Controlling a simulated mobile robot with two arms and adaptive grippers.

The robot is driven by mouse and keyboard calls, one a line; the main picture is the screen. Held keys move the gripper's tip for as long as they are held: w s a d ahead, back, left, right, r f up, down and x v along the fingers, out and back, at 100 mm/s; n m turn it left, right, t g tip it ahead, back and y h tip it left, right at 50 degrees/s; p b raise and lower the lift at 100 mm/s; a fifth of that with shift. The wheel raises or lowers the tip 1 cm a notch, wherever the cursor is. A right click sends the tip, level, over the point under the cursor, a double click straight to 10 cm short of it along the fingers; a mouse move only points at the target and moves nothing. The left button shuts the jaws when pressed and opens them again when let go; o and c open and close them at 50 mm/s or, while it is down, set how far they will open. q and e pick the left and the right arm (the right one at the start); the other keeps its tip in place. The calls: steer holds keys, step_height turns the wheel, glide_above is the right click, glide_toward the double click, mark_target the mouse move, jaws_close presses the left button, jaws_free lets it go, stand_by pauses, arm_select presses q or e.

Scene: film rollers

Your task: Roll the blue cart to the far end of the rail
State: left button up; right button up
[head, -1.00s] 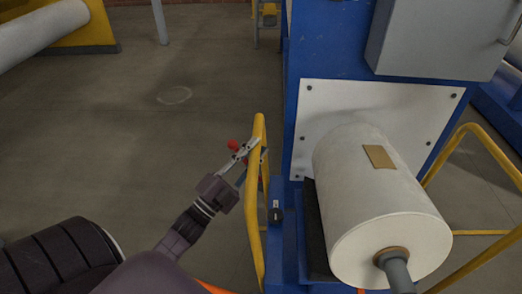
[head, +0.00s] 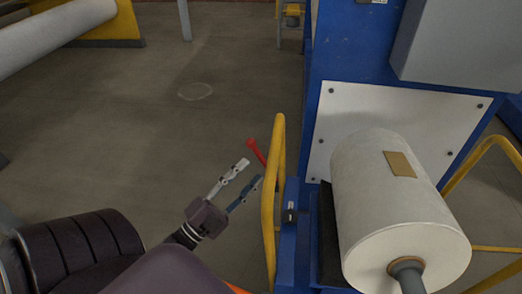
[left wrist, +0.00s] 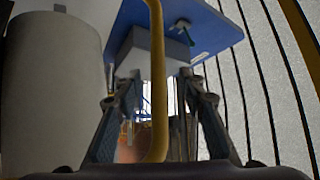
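The blue cart (head: 345,50) stands at the right of the head view, with a white film roll (head: 385,190) on a grey shaft at its front. A yellow bar handle (head: 268,210) rises at the cart's left side. My left gripper (head: 250,172) is open and empty, just left of the handle with a small gap. In the left wrist view the handle (left wrist: 157,60) runs upright between the spread fingers, and I cannot tell its depth there. My right gripper is not in view. I do not see the rail.
A red lever (head: 256,150) sticks out left of the handle. A second yellow handle (head: 480,160) is at the cart's right. A big white roll (head: 50,35) on a yellow stand is at the far left. The floor (head: 130,140) between is clear.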

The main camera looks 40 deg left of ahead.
arm_select(q)
steer(key=shift+v, duration=1.35)
